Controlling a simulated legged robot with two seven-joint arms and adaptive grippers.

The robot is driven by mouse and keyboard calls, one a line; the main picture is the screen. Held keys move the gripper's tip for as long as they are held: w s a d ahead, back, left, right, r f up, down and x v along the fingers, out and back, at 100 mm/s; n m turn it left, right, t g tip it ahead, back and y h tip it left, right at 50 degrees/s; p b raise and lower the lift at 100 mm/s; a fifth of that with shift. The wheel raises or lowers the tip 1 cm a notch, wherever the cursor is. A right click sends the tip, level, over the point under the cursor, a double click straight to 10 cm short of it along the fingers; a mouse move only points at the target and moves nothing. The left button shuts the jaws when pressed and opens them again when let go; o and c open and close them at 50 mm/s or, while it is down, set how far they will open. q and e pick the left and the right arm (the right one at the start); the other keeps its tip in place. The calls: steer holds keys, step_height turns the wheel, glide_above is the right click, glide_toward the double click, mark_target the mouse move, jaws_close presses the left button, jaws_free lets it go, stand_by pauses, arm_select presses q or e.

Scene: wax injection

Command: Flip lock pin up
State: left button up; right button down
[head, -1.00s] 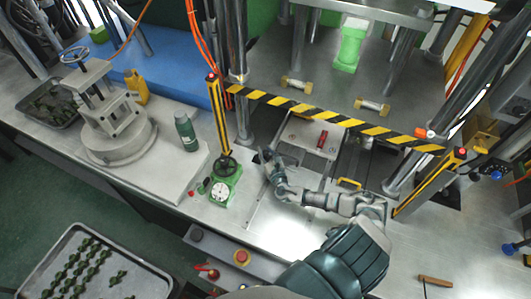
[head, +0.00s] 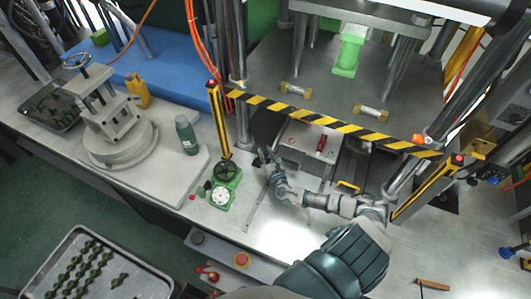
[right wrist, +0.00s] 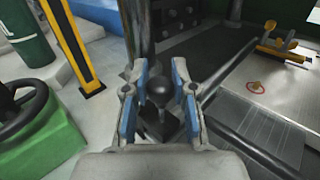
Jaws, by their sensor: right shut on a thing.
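My right gripper (head: 266,158) reaches in from the lower right to the left side of the press opening. In the right wrist view its blue-padded fingers (right wrist: 158,98) are closed around a dark round knob (right wrist: 159,88) on a dark stem, which looks like the lock pin. The fingers hide part of the stem, so I cannot tell its angle. In the head view the knob is hidden by the gripper. My left gripper is not in view.
A striped barrier (head: 330,120) crosses above and behind the gripper. A green valve base (head: 222,190) with handwheel stands to its left. A metal plate with a red part (head: 321,143) lies to its right. A green bottle (head: 187,134) stands farther left.

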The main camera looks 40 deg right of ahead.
steer(key=c, duration=1.3)
jaws_free()
steer(key=shift+d, duration=0.2)
steer(key=shift+o, duration=0.5)
steer(key=shift+a, duration=0.1)
steer(key=shift+s+a+f, duration=0.1)
steer(key=shift+s+a, duration=0.05)
steer(key=shift+s, duration=0.2)
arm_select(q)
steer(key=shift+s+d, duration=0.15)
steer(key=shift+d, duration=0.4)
arm_select(e)
steer(key=v, duration=1.1)
steer(key=shift+s, duration=0.1)
